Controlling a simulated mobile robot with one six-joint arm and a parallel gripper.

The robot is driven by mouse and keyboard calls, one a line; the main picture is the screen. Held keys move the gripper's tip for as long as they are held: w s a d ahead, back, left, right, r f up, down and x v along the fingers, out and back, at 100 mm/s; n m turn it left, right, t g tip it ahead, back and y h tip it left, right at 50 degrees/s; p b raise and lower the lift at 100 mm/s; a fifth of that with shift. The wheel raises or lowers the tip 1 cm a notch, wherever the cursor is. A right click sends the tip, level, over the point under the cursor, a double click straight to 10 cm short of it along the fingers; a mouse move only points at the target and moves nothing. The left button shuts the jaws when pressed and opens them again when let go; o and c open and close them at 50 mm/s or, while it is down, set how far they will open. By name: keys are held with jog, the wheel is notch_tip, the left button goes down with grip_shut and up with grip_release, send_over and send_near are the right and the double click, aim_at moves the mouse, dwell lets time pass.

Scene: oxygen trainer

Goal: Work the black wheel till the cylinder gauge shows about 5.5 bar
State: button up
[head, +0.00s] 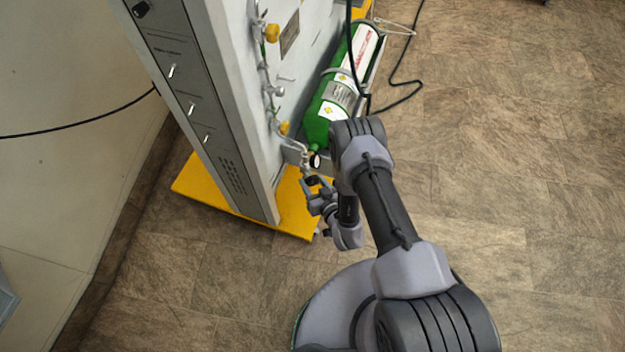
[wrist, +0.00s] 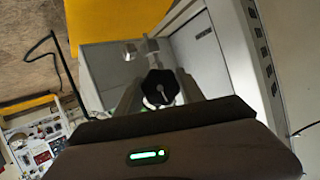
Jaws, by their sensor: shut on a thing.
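The black wheel (wrist: 161,87) is in the middle of the wrist view, a dark lobed knob. My gripper (head: 314,184) is at the wheel, low by the front corner of the trainer; its jaws are shut on the wheel, and the fingers are partly hidden in the wrist view by the dark gripper body. The cylinder gauge (head: 315,161) is a small round dial with a black rim, just above my gripper in the head view; its needle is too small to read.
The grey trainer cabinet (head: 215,100) stands on a yellow base (head: 205,189). Pipework with yellow knobs (head: 272,33) runs down its side. A black cable (head: 401,84) lies on the floor beyond the cylinder. The floor (head: 510,150) to the right is clear.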

jog(key=shift+a+r+n+h+p, duration=0.1)
jog(key=shift+r+n+h+p, duration=0.3)
jog(key=shift+n+p, duration=0.15)
jog(key=shift+w+f+n+h, duration=0.1)
jog(key=shift+f+n+h, duration=0.25)
jog(key=shift+n, duration=0.1)
jog(key=o, duration=1.4)
jog(key=shift+c, duration=0.2)
